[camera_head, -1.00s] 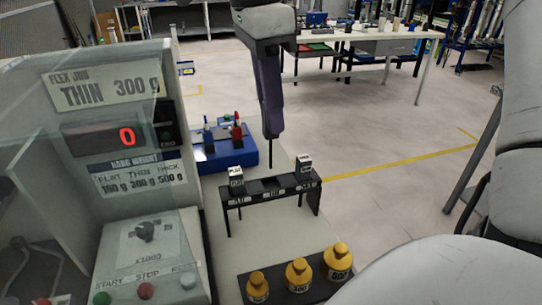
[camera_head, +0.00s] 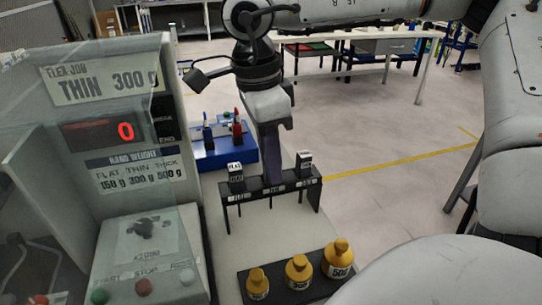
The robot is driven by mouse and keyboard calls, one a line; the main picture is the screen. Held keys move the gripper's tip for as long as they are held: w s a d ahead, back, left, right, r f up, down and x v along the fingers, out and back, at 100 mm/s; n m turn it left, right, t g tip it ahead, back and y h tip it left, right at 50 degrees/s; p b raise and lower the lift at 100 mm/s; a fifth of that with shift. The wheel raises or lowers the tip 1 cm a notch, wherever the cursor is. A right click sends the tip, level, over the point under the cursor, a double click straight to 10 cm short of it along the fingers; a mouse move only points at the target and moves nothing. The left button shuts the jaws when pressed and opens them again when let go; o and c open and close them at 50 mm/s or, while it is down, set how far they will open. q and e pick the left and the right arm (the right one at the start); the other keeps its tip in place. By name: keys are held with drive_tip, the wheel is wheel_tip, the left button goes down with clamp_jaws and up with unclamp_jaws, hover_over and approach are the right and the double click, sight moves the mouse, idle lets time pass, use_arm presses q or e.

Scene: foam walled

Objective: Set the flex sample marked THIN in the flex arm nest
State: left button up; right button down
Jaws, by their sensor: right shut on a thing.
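My right gripper (camera_head: 273,170) comes down from above onto the middle place of a small black rack (camera_head: 233,213). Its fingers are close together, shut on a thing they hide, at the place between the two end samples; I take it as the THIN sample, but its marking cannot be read. A sample with a white top (camera_head: 235,170) stands at the rack's left end, another (camera_head: 305,160) at its right end. The flex machine (camera_head: 180,100) stands at the left, its sign reading THIN 300 g. I cannot clearly make out the arm nest behind its clear guard. My left gripper is not in view.
Yellow weights (camera_head: 298,270) stand on a dark tray (camera_head: 287,296) in front of the rack. A blue box (camera_head: 225,158) with upright items is behind it. The machine's control panel (camera_head: 150,250) is close on the left. The bench between is clear.

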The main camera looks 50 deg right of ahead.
drive_tip(key=shift+f+b, duration=0.3)
drive_tip(key=shift+b, duration=0.05)
drive_tip(key=c, duration=1.6)
unclamp_jaws()
drive_tip(key=shift+r, duration=0.1)
drive_tip(key=r, duration=0.7)
drive_tip(key=r+p, duration=0.1)
drive_tip(key=r, duration=0.2)
drive_tip(key=shift+w+a+r, duration=0.15)
drive_tip(key=shift+w+a, duration=0.1)
drive_tip(key=shift+a, duration=0.1)
